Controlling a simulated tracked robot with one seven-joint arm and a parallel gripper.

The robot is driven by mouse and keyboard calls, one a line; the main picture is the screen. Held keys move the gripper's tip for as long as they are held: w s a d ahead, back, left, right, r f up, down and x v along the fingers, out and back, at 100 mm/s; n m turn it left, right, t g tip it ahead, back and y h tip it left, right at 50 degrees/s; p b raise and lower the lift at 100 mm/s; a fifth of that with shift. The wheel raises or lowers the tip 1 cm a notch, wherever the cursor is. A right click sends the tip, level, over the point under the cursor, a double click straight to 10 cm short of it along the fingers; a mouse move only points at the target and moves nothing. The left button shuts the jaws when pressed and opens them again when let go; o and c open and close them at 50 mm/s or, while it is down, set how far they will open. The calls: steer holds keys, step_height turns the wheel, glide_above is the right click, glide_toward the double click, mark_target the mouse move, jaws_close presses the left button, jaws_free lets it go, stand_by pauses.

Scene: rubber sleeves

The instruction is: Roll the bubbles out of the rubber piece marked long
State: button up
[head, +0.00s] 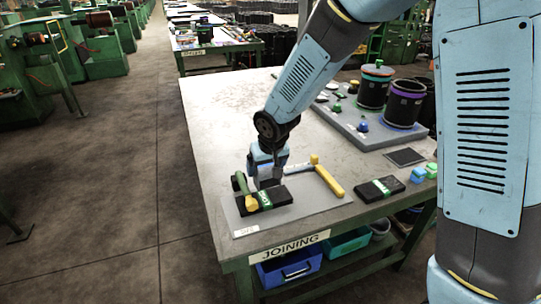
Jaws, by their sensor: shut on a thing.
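A black rubber piece (276,196) with a green and white label lies on the grey board (303,206) at the table's front left. A second black rubber piece (366,193) with a similar label lies to the right, off the board. The label lettering is too small to read, so I cannot tell which is marked long. My gripper (266,182) points down over the left piece, shut on what looks like a hand roller with green (239,183) and yellow (252,203) parts. The arm hides part of the grip, and I cannot tell whether the roller touches the rubber.
A yellow-handled tool (328,181) lies right of my gripper. A dark flat pad (405,157) and blue and green blocks (419,175) are farther right. A grey tray (345,124) with dark pots (404,104) stands behind. The table's left middle (222,120) is clear.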

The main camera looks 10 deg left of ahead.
steer(key=shift+w+d+r, duration=0.1)
steer(key=shift+r, duration=1)
steer(key=shift+w+d+r, duration=0.1)
steer(key=shift+r, duration=1)
steer(key=shift+s, duration=0.1)
